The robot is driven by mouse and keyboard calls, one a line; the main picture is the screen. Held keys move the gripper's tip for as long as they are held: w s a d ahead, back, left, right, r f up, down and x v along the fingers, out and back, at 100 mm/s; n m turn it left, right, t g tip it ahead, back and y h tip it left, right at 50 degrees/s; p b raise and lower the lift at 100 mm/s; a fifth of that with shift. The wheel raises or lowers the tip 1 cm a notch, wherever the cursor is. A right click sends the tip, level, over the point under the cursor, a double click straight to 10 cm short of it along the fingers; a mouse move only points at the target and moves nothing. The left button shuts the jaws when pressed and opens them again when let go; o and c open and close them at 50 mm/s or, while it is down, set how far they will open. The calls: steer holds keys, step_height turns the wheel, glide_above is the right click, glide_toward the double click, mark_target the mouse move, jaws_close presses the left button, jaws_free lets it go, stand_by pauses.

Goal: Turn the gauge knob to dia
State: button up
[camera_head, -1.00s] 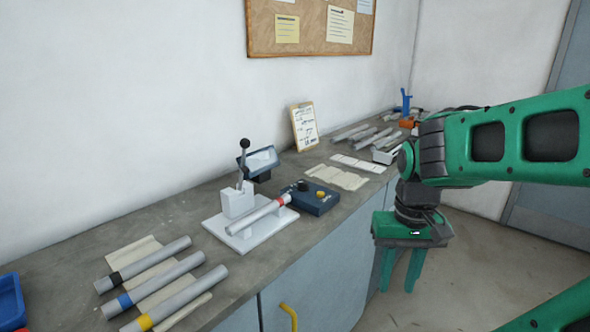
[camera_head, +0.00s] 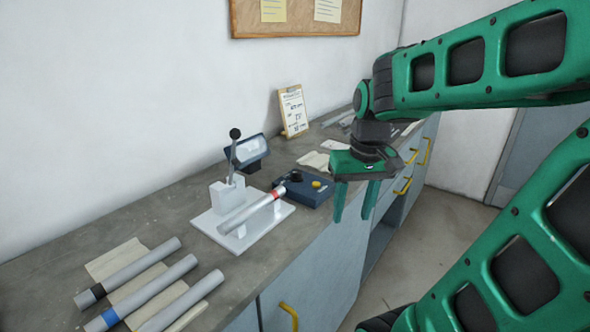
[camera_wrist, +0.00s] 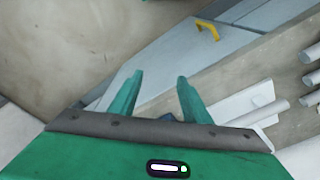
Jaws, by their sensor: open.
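The gauge box (camera_head: 308,189) is a dark blue box on the bench, with a black knob (camera_head: 295,176) and a yellow button (camera_head: 316,184) on top. The lettering around the knob is too small to read. A display (camera_head: 252,152) on a stand is behind it. A white jig (camera_head: 238,228) with an upright lever holds a grey tube with a red band (camera_head: 250,212). My gripper (camera_head: 354,205) is open and empty, fingers pointing down, to the right of the gauge box near the bench's front edge. In the wrist view my open gripper (camera_wrist: 158,98) hides most of the box.
Several grey tubes with coloured bands (camera_head: 128,265) lie on cloth at the front left. A clipboard (camera_head: 294,112) leans against the wall. Cabinet doors with yellow handles (camera_head: 288,315) form the bench front. Open floor (camera_head: 440,235) is at the right.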

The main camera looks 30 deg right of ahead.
mark_target(297, 171)
steer(key=w+d+r+n+t, duration=0.15)
steer(key=w+r, duration=0.25)
steer(key=w, duration=0.7)
steer(key=w+d+r+n+t, duration=0.1)
steer(key=w+r+n+t, duration=0.2)
steer(key=w, duration=0.7)
steer(key=shift+g, duration=0.75)
steer(key=x, duration=0.6)
steer(key=w+x, duration=0.1)
steer(key=x, duration=0.3)
steer(key=shift+d+r, duration=0.1)
steer(key=shift+r, duration=0.15)
steer(key=shift+c, duration=0.4)
steer(key=c, duration=1)
